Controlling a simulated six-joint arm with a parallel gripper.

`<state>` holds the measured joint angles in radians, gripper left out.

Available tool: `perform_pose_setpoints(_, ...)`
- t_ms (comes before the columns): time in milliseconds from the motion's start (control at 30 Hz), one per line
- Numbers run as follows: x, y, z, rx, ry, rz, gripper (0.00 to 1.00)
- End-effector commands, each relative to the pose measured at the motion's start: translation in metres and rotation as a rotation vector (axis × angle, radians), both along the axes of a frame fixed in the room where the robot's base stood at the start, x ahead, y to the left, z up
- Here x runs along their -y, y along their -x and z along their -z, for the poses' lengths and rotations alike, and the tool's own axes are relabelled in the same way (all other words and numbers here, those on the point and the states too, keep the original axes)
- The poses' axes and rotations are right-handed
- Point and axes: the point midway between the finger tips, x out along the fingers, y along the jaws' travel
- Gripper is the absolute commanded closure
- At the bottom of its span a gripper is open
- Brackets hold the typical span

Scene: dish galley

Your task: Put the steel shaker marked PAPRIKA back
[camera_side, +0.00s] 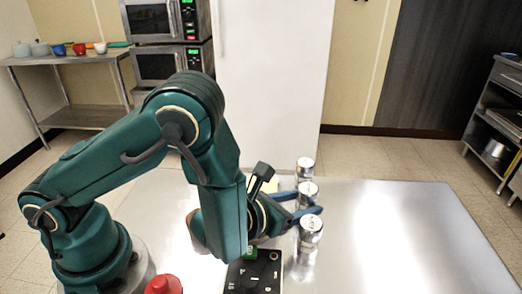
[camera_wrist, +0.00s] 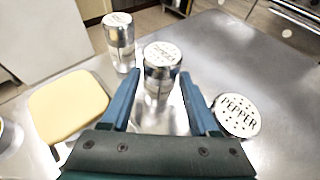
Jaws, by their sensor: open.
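Three steel shakers stand upright in a row on the steel table. The middle shaker (camera_side: 308,188) also shows in the wrist view (camera_wrist: 161,56); its lid lettering is too small to read. The far shaker (camera_side: 306,165) is at upper left in the wrist view (camera_wrist: 118,35), its label also unreadable. The near shaker (camera_side: 311,229) reads PEPPER on its lid in the wrist view (camera_wrist: 236,117). I cannot tell which one is PAPRIKA. My gripper (camera_wrist: 160,76) is open, its blue fingers on either side of the middle shaker with gaps showing. It also shows in the side view (camera_side: 307,202).
A pale yellow block (camera_wrist: 68,104) lies left of my gripper in the wrist view. A black control box (camera_side: 254,278) and a red button (camera_side: 163,286) are at the table's front. The right side of the table (camera_side: 420,235) is clear. Microwaves (camera_side: 165,45) stand behind.

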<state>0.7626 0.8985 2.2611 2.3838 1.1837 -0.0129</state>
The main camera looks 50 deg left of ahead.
Motion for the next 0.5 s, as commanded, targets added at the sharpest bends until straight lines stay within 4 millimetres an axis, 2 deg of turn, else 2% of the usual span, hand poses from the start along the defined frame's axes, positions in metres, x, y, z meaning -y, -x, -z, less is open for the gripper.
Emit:
perform_pose_setpoints(67,0.001,0.002,-0.004,0.001,0.001,0.002,0.39)
perform_pose_setpoints(300,0.002,0.037,-0.017,-0.002,-0.001,0.008,0.39)
perform_pose_setpoints(500,0.002,0.06,-0.027,0.0,0.001,0.005,0.39)
